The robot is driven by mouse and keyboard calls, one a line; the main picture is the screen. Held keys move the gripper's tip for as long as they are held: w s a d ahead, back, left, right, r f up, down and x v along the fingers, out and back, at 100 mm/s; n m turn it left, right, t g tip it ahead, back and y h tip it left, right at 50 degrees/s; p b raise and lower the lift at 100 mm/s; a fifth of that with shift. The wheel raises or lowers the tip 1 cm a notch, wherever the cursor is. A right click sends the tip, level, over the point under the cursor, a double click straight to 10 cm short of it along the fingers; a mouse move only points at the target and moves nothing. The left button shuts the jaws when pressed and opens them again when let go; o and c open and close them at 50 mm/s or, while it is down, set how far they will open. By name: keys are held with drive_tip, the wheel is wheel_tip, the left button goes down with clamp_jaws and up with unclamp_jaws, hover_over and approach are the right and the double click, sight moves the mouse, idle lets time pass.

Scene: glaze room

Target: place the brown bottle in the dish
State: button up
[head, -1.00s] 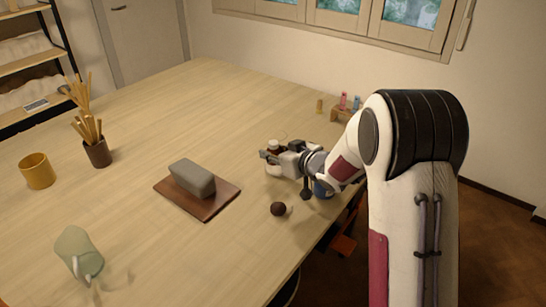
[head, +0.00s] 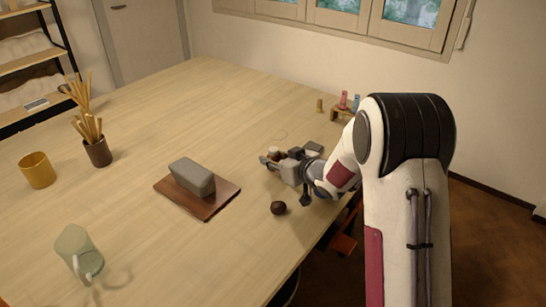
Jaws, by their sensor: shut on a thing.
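My gripper (head: 273,163) is low over the right part of the table, pointing left. It is shut on a small bottle (head: 274,151), mostly hidden by the fingers; a pale part and a bit of brown show at the fingertips. I cannot tell whether its base touches the table. A faint thin ring (head: 272,132) shows on the table just behind the gripper; I cannot tell if it is the rim of a dish. No other dish can be made out.
A small dark round thing (head: 278,208) lies in front of the gripper. A grey block (head: 192,176) rests on a brown board (head: 205,211) to the left. A pale green jug (head: 75,243), yellow cup (head: 37,170) and brown tool pot (head: 98,153) stand farther left.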

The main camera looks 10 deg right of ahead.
drive_tip(key=shift+f, duration=0.15)
drive_tip(key=o, duration=1.1)
drive_tip(key=shift+r, duration=0.6)
drive_tip(key=shift+v, duration=6)
drive_tip(key=shift+d, duration=0.1)
